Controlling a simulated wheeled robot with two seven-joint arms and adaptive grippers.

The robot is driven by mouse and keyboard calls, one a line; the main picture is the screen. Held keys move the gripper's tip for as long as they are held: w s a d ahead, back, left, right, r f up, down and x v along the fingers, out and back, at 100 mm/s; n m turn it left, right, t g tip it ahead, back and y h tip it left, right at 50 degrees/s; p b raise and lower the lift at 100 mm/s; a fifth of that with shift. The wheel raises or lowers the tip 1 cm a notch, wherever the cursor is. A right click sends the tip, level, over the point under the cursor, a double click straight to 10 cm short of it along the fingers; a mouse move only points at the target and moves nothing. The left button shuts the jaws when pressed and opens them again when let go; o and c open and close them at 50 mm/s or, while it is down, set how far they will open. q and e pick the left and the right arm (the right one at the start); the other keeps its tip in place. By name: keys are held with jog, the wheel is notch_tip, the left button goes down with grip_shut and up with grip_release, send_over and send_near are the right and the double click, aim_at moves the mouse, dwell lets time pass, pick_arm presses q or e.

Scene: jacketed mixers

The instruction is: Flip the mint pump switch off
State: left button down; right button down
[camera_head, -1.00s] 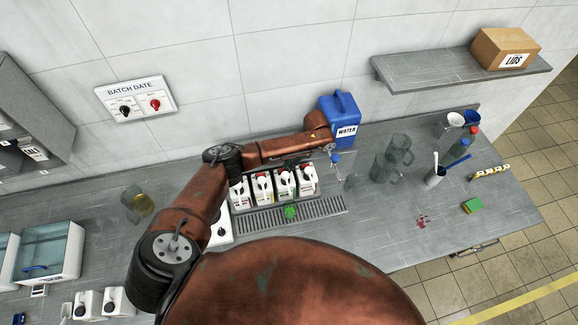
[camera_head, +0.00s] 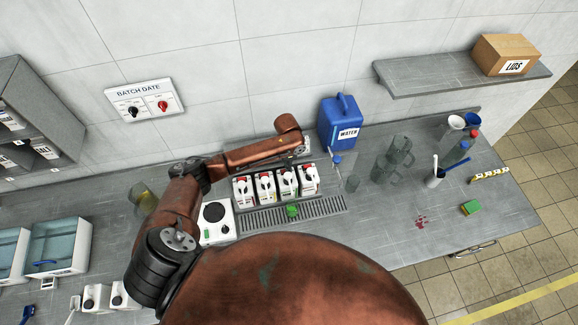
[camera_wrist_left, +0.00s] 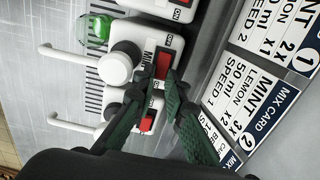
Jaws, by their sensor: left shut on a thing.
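The mint pump (camera_wrist_left: 125,62) is a white unit with a round white knob and a label starting "Mi", in the middle of the left wrist view. In the head view it appears to be the third pump (camera_head: 287,182) of the row. Its red switch (camera_wrist_left: 163,60) shows beside the label. My left gripper (camera_wrist_left: 160,84) has its dark green fingers closed together at this switch, shut on it. Part of the switch is hidden by the fingertips. In the head view my left arm reaches over the back of the row and hides the fingers. My right gripper is not in view.
Neighbouring pumps (camera_head: 243,192) stand close on both sides. Mix cards (camera_wrist_left: 262,85) are on the wall side. A green cup (camera_head: 292,210) stands on the drain grate (camera_head: 325,207) in front. A blue water jug (camera_head: 338,122) stands at the back right.

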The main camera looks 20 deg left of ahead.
pick_arm(q)
jog(key=c, duration=2)
grip_release()
jog(key=shift+o, duration=0.2)
notch_tip(320, 180, up, 8)
